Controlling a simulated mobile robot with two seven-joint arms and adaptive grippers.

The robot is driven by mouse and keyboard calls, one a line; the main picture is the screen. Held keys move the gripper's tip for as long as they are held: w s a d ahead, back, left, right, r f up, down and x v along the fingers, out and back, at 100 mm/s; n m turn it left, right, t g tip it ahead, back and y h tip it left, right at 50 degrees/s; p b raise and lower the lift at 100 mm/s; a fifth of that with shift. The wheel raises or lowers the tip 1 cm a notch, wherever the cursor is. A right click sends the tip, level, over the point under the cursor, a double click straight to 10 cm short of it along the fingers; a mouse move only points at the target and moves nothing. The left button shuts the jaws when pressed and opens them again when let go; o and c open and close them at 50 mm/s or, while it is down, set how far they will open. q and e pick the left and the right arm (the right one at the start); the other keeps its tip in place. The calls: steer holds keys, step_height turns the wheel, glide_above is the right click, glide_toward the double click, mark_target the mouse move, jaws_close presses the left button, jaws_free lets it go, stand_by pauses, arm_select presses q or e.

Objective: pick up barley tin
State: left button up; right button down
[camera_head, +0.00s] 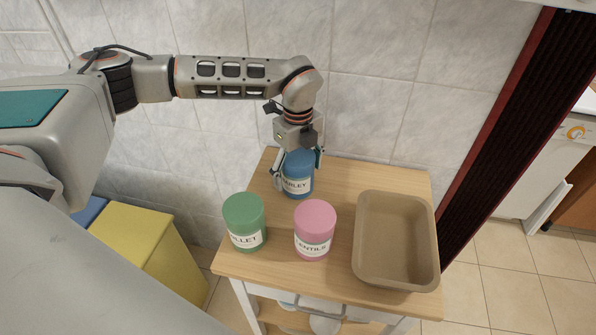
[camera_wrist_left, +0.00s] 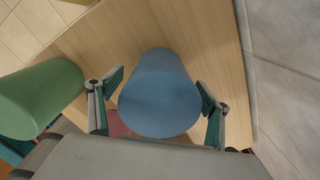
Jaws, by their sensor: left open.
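The barley tin (camera_head: 297,185) is blue with a white label. It stands upright at the back of the small wooden table. It also shows in the left wrist view (camera_wrist_left: 160,92), between the fingers. My left gripper (camera_head: 297,172) points down over the tin from above. Its fingers are open, one on each side of the tin, and in the left wrist view (camera_wrist_left: 157,112) gaps show between the fingers and the tin. The far side of the tin is hidden. My right gripper is not in view.
A green millet tin (camera_head: 244,222) and a pink lentils tin (camera_head: 314,230) stand in front of the barley tin. An empty brown tray (camera_head: 432,245) fills the table's right side. A tiled wall (camera_head: 380,110) rises behind the table. A yellow bin (camera_head: 150,250) stands at left.

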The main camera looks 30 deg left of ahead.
arm_select(q)
steer(key=c, duration=1.5)
